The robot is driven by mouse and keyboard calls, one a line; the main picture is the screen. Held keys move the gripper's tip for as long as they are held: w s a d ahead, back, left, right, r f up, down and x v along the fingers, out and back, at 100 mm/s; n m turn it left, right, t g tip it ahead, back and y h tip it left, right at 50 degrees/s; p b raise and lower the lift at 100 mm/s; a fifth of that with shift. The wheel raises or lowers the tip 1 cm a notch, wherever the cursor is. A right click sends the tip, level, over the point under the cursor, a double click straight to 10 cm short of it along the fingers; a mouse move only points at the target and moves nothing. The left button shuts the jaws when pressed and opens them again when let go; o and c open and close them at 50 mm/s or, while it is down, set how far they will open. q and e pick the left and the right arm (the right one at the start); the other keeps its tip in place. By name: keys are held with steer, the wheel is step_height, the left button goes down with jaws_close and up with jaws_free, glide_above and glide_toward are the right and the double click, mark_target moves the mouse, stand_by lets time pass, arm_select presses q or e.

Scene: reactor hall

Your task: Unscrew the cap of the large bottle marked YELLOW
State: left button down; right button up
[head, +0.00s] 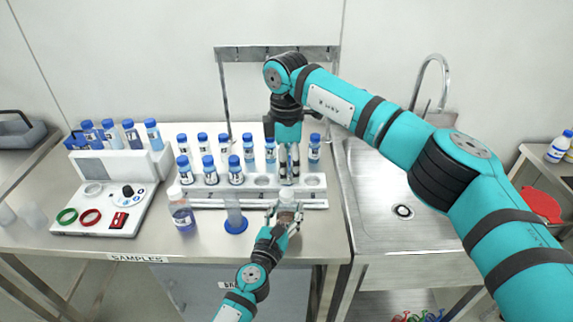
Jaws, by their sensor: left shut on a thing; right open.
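My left gripper (285,216) is shut around a bottle with a pale cap (287,195) at the front of the bench; the gripper hides most of its body. Its label cannot be read. My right gripper (289,176) is open and points down, just behind and above that cap, in front of the rack. Its fingers appear apart from the cap. Another large bottle (182,213), with a pale cap and bluish contents, stands upright further left. I cannot read the word YELLOW on either bottle.
A white rack (318,182) holds several blue-capped bottles behind the grippers. A cylinder with a blue base (236,225) stands left of my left gripper. A white device (105,208) with coloured rings is at left. A steel sink (385,190) is at right.

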mark_target(287, 193)
steer(key=shift+m, duration=0.7)
steer(key=shift+f, duration=4)
